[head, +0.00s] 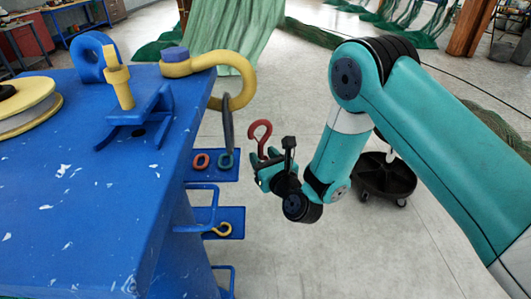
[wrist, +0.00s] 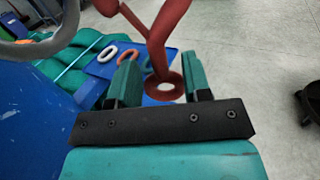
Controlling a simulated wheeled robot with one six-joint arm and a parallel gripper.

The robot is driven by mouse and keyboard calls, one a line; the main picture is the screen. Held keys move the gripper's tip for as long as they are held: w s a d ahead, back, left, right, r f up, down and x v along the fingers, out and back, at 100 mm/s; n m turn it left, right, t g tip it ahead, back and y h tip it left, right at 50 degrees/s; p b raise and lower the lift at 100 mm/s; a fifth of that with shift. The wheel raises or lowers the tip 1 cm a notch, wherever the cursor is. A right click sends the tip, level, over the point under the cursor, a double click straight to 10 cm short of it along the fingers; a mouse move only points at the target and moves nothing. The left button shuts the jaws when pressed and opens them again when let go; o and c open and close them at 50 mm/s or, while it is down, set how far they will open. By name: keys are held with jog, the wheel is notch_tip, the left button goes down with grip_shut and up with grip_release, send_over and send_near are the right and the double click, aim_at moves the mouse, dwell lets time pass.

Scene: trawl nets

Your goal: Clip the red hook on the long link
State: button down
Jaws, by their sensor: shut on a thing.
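The red hook (head: 260,135) is in my gripper (head: 270,170), upright with its curved end up. In the wrist view the red hook (wrist: 165,40) rises between the two green fingers of my gripper (wrist: 160,85), its eye low between them. The long link (head: 227,122) is dark grey and hangs from a yellow shackle (head: 240,92) at the table's edge. It is just left of the hook, and a gap shows between them in the head view. Part of a grey ring, apparently the long link (wrist: 40,42), crosses the upper left of the wrist view.
The blue table (head: 150,190) fills the left. A black wheeled dolly (head: 385,178) stands behind my arm.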

jog(key=shift+s+a+r+p, duration=0.1)
jog(key=shift+s+a+p, duration=0.2)
jog(key=shift+a+p, duration=0.75)
jog(key=shift+s+a+p, duration=0.3)
jog(key=shift+p, duration=1.45)
jog(key=shift+s+a+p, duration=0.25)
jog(key=shift+a+p, duration=0.25)
jog(key=shift+p, duration=0.2)
jog(key=shift+s+a+p, duration=0.2)
jog(key=shift+a+p, duration=0.3)
jog(key=shift+p, duration=0.2)
jog(key=shift+a, duration=0.1)
jog(key=shift+s+r+p, duration=0.15)
jog(key=shift+p, duration=0.2)
jog(key=shift+a, duration=0.1)
jog(key=shift+s+a+f+b, duration=0.2)
jog(key=shift+a+f+b, duration=0.1)
jog(key=shift+b, duration=0.15)
jog(key=shift+s+a, duration=0.1)
jog(key=shift+a, duration=0.1)
jog(key=shift+s+a+f+b, duration=0.1)
jog(key=shift+a+f+b, duration=0.15)
jog(key=shift+f+b, duration=0.7)
jog(key=shift+s+a+f+b, duration=0.1)
jog(key=shift+a+f+b, duration=0.15)
jog(key=shift+f+b, duration=0.65)
dwell(0.8)
